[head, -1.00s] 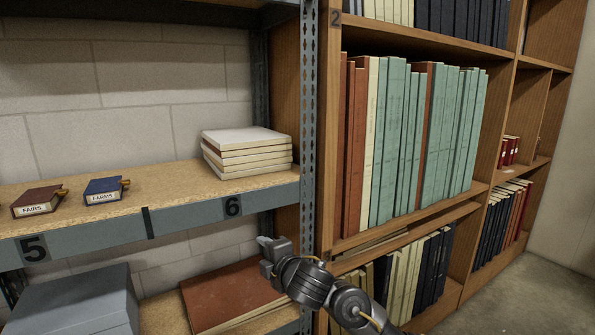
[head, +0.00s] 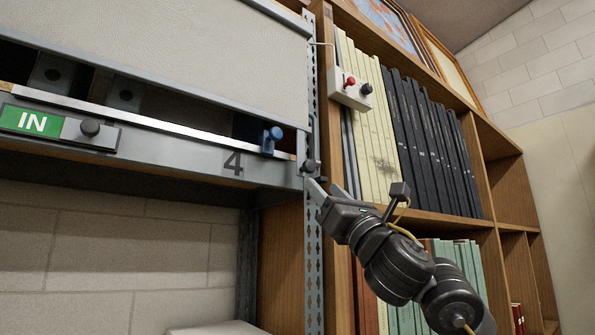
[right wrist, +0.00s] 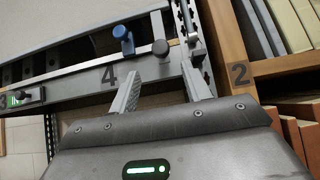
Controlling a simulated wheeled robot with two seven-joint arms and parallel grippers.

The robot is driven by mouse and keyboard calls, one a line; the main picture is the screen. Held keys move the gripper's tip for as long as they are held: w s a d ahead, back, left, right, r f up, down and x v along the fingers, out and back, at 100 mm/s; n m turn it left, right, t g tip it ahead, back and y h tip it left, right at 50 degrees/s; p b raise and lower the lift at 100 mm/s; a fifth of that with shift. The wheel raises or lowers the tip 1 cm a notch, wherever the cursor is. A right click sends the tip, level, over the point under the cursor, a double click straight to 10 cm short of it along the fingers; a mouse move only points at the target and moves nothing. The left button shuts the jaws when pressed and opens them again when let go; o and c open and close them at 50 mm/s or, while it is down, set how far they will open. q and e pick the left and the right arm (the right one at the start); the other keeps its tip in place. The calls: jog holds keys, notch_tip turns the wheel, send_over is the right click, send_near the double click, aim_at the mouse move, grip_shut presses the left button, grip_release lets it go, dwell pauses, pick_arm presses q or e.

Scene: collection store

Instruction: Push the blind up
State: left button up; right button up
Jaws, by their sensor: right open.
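The blind (head: 170,45) is a pale grey panel at the upper left of the head view. Its lower edge hangs above the shelf front, with a dark gap below it. My right gripper (head: 313,188) is open and empty near the shelf's right end, just below a dark round knob (head: 310,166). In the right wrist view, that knob (right wrist: 160,47) lies just beyond the spread fingers (right wrist: 162,88), apart from them. A blue knob (head: 272,138) stands left of it; it also shows in the right wrist view (right wrist: 122,38). My left gripper is out of view.
A green IN plate (head: 30,121) with a dark knob is on the shelf front (head: 180,160), marked 4. A perforated steel post (head: 313,250) stands beside my gripper. A wooden bookcase (head: 490,155) and a small switch box (head: 349,88) are to the right.

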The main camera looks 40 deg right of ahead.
aim_at(311, 169)
jog(key=p+x, duration=0.1)
jog(key=x, duration=0.2)
jog(key=p+x, duration=0.2)
jog(key=x, duration=0.1)
jog(key=p+x, duration=0.1)
jog(key=x, duration=0.2)
jog(key=shift+s+d+r, duration=0.1)
jog(key=shift+s+r, duration=0.1)
jog(key=shift+r, duration=0.15)
jog(key=shift+w+r+p, duration=0.4)
jog(key=shift+p, duration=0.1)
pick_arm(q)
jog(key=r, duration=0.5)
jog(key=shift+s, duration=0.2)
pick_arm(e)
jog(key=shift+w+d, duration=0.1)
jog(key=shift+w, duration=0.05)
